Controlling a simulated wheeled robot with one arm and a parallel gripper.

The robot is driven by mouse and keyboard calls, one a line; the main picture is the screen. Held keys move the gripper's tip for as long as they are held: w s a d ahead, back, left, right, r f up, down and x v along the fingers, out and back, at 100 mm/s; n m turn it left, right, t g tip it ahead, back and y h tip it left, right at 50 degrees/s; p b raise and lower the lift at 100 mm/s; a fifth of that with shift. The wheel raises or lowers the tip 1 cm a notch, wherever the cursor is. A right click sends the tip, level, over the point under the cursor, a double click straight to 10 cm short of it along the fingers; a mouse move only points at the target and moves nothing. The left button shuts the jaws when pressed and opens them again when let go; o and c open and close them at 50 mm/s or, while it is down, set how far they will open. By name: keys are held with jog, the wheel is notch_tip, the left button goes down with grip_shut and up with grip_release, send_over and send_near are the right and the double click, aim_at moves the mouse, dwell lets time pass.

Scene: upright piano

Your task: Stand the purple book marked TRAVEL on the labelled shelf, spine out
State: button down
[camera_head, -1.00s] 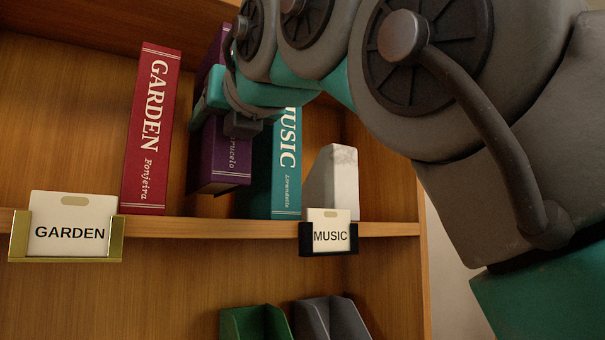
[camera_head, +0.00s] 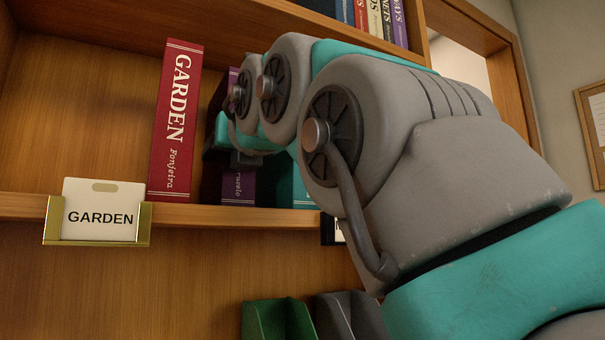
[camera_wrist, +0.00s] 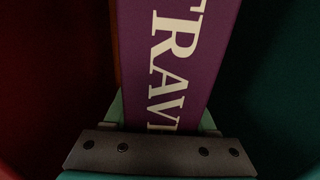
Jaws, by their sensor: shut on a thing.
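The purple book (camera_head: 239,188) is upright between the red GARDEN book (camera_head: 176,120) and a teal book (camera_head: 302,196), spine facing out. In the wrist view the purple book's spine (camera_wrist: 180,60) reads "TRAV", the rest cut off. My gripper (camera_head: 243,158) is shut on the purple book; in the wrist view its dark bar (camera_wrist: 160,154) crosses below the letters. The book's lower end is level with the shelf board (camera_head: 185,209); I cannot tell if it touches. My arm hides much of the purple and teal books.
A white GARDEN label in a brass holder (camera_head: 98,217) is on the shelf edge at left. A second, dark label holder (camera_head: 328,230) is mostly behind my arm. Green (camera_head: 275,320) and grey (camera_head: 345,318) holders stand below. Several books (camera_head: 375,20) sit on the shelf above.

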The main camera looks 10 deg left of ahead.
jog(key=shift+c, duration=1)
grip_release()
jog(key=shift+r, duration=0.15)
jog(key=b+v, duration=0.1)
jog(key=v, duration=1.1)
